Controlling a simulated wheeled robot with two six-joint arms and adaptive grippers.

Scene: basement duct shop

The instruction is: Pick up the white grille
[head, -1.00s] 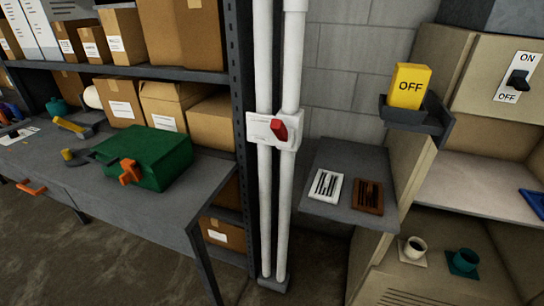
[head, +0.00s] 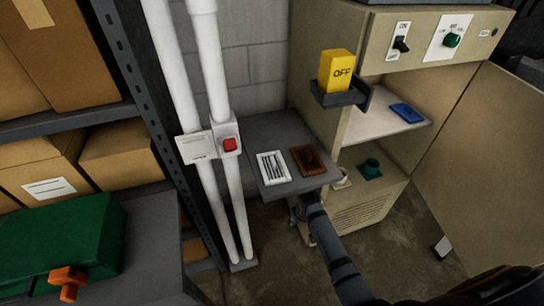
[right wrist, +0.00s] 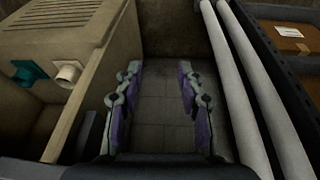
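The white grille (head: 273,168), a small slotted plate, lies flat on the left part of a grey shelf (head: 266,128). A brown grille (head: 309,160) lies just right of it. My right arm reaches in from the bottom right of the head view. Its end is at the shelf's front edge, and the right gripper is mostly hidden there. In the right wrist view my right gripper (right wrist: 158,76) is open, with a gap between its fingers and nothing in it. The white grille does not show in that view. My left gripper is not in view.
White pipes (head: 179,75) with a red switch (head: 230,144) stand left of the shelf. A beige cabinet (head: 370,208) with a yellow OFF block (head: 337,70) on a bracket stands right. A green case (head: 62,243) is on the bench at left.

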